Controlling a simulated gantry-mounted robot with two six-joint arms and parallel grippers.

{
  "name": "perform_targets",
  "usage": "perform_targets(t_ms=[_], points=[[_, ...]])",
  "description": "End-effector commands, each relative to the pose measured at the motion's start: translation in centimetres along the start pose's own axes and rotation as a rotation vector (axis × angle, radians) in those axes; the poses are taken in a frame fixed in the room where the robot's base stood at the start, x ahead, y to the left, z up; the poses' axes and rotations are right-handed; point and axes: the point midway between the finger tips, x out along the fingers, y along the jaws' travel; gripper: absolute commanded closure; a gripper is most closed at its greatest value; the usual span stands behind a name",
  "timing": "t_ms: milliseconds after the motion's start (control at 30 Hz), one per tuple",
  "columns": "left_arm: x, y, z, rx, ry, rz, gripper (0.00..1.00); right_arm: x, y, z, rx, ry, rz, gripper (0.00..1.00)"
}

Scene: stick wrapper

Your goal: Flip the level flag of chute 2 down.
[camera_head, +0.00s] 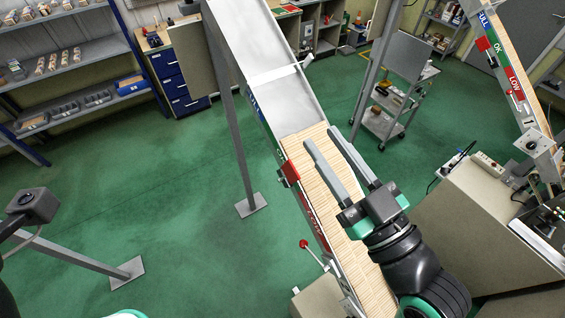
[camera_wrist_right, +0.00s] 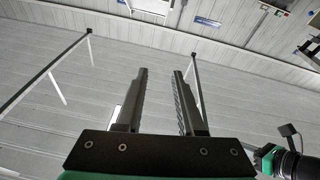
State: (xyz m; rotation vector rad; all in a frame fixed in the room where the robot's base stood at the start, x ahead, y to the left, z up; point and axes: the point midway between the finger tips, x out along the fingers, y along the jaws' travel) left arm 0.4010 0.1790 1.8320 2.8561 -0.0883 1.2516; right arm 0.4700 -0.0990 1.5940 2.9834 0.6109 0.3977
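A long metal chute (camera_head: 272,62) slopes through the middle of the head view, its lower half filled with pale sticks (camera_head: 305,160). A red flag (camera_head: 290,172) sits at its left edge, above a red LOW label (camera_head: 313,226). A second stick-filled chute (camera_head: 508,58) stands at upper right with FULL, OK and LOW labels and a red flag (camera_head: 483,44). My left gripper is out of view.
A red-knobbed lever (camera_head: 304,244) sticks out left of the middle chute. A grey support post (camera_head: 236,130) stands left of it. A beige machine cabinet (camera_head: 465,220) is at right. A shelf cart (camera_head: 390,100) stands behind. Green floor at left is open.

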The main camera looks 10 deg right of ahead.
Motion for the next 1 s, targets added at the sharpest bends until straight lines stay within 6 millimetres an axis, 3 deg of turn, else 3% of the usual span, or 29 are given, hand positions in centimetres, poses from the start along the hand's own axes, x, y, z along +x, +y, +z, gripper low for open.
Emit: perform_targets(t_ms=[33,100,200,367,533,800,1000], points=[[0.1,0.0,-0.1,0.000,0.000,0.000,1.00,-1.0,-1.0,3.8,0.046,-0.081,-0.025,0.62],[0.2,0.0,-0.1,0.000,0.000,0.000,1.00,-2.4,-2.1,7.5,0.095,-0.161,-0.044,0.62],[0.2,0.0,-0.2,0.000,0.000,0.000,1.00,-3.7,-2.7,10.4,0.122,-0.225,-0.045,0.62],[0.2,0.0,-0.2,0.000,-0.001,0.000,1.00,-4.1,-2.9,11.0,0.128,-0.240,-0.045,0.62],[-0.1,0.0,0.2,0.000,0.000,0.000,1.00,-2.7,-2.9,11.4,0.127,-0.238,-0.045,0.62],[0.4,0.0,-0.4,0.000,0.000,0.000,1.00,3.1,-3.2,12.4,0.127,-0.240,-0.046,0.62],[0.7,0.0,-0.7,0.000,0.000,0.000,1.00,6.3,-3.4,13.3,0.127,-0.239,-0.044,0.62]])
